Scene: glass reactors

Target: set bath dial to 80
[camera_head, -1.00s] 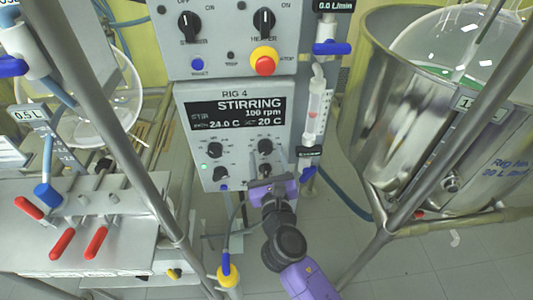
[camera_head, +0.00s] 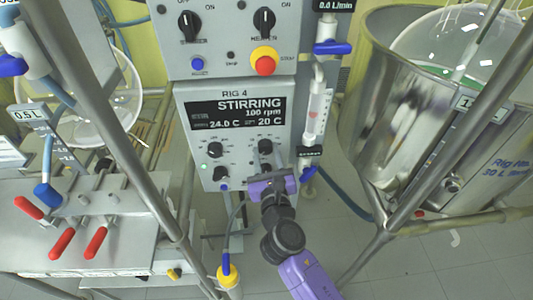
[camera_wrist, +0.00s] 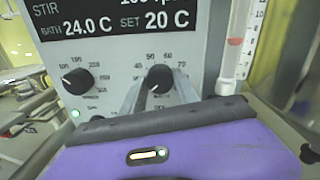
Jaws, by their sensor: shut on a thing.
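The bath dial is a black knob (camera_wrist: 159,77) on the right of the grey RIG 4 panel, ringed by numbers of which 40 to 70 show in the wrist view. My gripper (camera_wrist: 159,88) is shut on this knob, with one finger on each side of it. In the head view the knob (camera_head: 265,146) shows just above my gripper (camera_head: 267,160). The display (camera_head: 235,112) reads STIRRING, 100 rpm, bath 24.0 C and set 20 C. The lower part of the dial's scale is hidden by my gripper.
A second black knob (camera_wrist: 77,81) with a 100-and-up scale sits left of the dial. A flow tube (camera_head: 316,112) stands close on the right. A steel vessel (camera_head: 390,110) is further right. A red-and-yellow stop button (camera_head: 264,63) is above.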

